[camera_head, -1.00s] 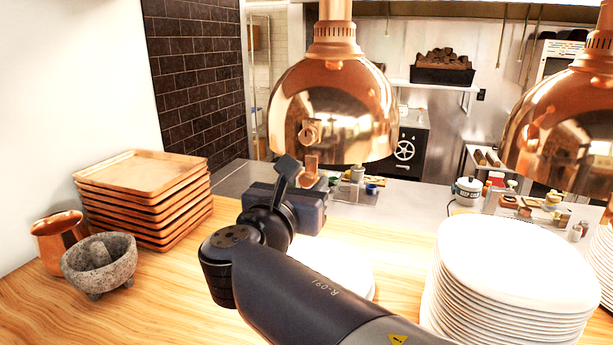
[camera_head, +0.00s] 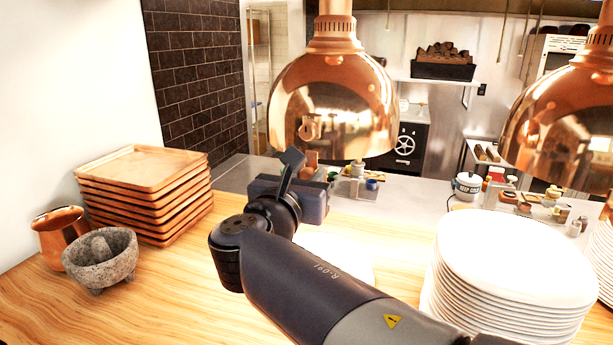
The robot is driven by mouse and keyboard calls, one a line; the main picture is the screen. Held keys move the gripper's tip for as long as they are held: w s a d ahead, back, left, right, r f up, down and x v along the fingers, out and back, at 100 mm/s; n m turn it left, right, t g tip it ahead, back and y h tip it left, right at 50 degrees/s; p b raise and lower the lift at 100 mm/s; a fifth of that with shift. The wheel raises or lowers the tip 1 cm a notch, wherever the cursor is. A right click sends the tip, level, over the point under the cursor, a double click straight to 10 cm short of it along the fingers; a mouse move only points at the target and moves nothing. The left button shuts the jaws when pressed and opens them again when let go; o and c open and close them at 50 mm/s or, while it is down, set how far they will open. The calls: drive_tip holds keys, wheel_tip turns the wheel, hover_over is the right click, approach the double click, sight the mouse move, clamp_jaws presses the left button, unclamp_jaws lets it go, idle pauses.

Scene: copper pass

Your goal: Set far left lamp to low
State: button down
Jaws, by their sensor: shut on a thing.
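The far left lamp (camera_head: 334,95) is a shiny copper dome hanging in the upper middle of the head view. A small round copper shape (camera_head: 309,127) shows on its front; I cannot tell whether it is a fitting or a reflection. My gripper (camera_head: 305,172) is just under the front of the dome's rim, at a small copper knob (camera_head: 311,158). It is shut on this knob; the fingertips are mostly hidden behind the dark gripper body. The lamp's current setting cannot be read.
A second copper lamp (camera_head: 565,120) hangs at right. Stacked white plates (camera_head: 515,255) stand at front right, and another white plate (camera_head: 345,258) lies partly behind my arm. Wooden trays (camera_head: 140,172), a copper jug (camera_head: 58,232) and a stone mortar (camera_head: 100,262) stand at left.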

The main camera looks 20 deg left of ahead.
wheel_tip(320, 180, down, 9)
drive_tip(key=b, duration=0.5)
drive_tip(key=shift+r+b, duration=0.15)
drive_tip(key=shift+b, duration=0.15)
drive_tip(key=c, duration=1.5)
unclamp_jaws()
drive_tip(key=shift+o, duration=1.2)
drive_tip(key=s+b, duration=0.1)
drive_tip(key=s, duration=1)
drive_tip(key=shift+a, duration=0.45)
drive_tip(key=shift+w+r, duration=0.1)
